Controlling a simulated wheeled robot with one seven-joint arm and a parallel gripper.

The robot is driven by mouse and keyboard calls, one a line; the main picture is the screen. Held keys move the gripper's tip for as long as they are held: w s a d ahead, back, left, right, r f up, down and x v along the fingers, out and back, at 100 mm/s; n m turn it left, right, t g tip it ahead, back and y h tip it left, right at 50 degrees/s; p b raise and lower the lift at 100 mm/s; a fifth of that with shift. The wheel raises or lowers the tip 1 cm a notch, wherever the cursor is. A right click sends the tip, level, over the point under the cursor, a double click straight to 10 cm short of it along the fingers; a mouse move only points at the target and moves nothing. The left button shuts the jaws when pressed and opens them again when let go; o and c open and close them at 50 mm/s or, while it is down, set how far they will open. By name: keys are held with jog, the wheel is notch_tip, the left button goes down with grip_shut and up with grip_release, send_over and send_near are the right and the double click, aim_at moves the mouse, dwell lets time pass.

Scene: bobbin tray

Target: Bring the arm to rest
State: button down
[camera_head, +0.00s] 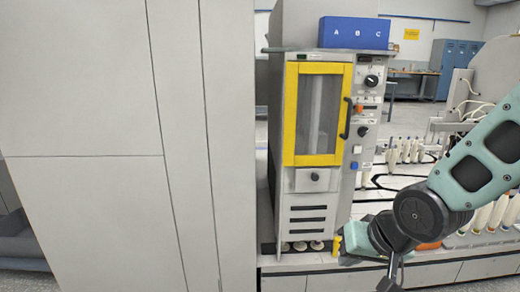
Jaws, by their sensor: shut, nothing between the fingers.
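My arm, teal with dark grey joints, reaches in from the right edge and bends down at the lower right. My gripper (391,282) shows only in part, as a small dark piece at the bottom edge below the wrist. It is shut and holds nothing that I can see. Its fingertips are small and cut close by the frame's edge. The arm hides part of the bench behind it.
A grey machine with a yellow-framed door (318,113) stands centre, a blue A B C box (354,33) on top. A large grey panel (80,80) fills the left. White bobbins (405,152) and several others stand on the bench at right, close to my arm.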

jog(key=s+a+r+n+g+h+p, duration=0.1)
jog(key=s+r+n+g, duration=0.2)
jog(key=s, duration=0.6)
jog(key=s+a+r+n+g+h+p, duration=0.1)
jog(key=s+a+r+n+g, duration=0.1)
jog(key=s+n, duration=0.5)
notch_tip(320, 180, up, 23)
jog(key=s+m+p, duration=0.2)
jog(key=p, duration=2.1)
jog(key=shift+f, duration=0.15)
dwell(3.0)
